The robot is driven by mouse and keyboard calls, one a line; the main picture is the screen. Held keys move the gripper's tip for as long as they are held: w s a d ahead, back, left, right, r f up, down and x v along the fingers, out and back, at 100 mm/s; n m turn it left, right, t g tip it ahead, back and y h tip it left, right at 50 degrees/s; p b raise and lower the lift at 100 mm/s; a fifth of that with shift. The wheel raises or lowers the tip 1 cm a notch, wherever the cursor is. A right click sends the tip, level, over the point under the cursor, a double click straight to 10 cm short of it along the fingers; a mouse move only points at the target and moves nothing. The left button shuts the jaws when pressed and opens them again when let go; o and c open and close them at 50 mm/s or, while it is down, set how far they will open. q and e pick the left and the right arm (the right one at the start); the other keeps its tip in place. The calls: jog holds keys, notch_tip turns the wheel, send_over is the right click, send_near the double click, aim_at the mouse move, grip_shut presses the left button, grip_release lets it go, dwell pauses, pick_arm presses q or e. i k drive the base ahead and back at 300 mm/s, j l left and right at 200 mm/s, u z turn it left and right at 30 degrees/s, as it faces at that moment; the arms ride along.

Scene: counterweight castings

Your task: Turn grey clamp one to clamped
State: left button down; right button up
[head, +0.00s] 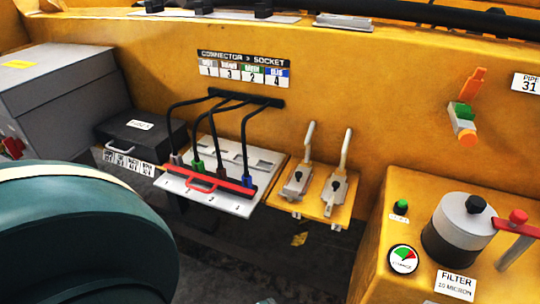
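Two grey clamps stand side by side on a small yellow shelf (313,203) at the middle of the head view. The left clamp (297,184) and the right clamp (335,192) each have a pale lever handle that points up and leans slightly right. Small tags sit on the shelf's front edge below them, too small to read, so I cannot tell which one is number one. Neither of my grippers shows in the view.
Left of the clamps is a white connector panel (230,205) with a red bar and black cables. A filter canister (458,232) and a gauge (403,258) stand at right. A large teal rounded body fills the lower left. Open space lies before the shelf.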

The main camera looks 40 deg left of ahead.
aim_at(291, 194)
jog(key=u, duration=1.05)
jog(key=j+z, duration=0.1)
jog(key=j, duration=0.3)
jog(key=i+j+z, duration=0.1)
jog(key=j, duration=0.3)
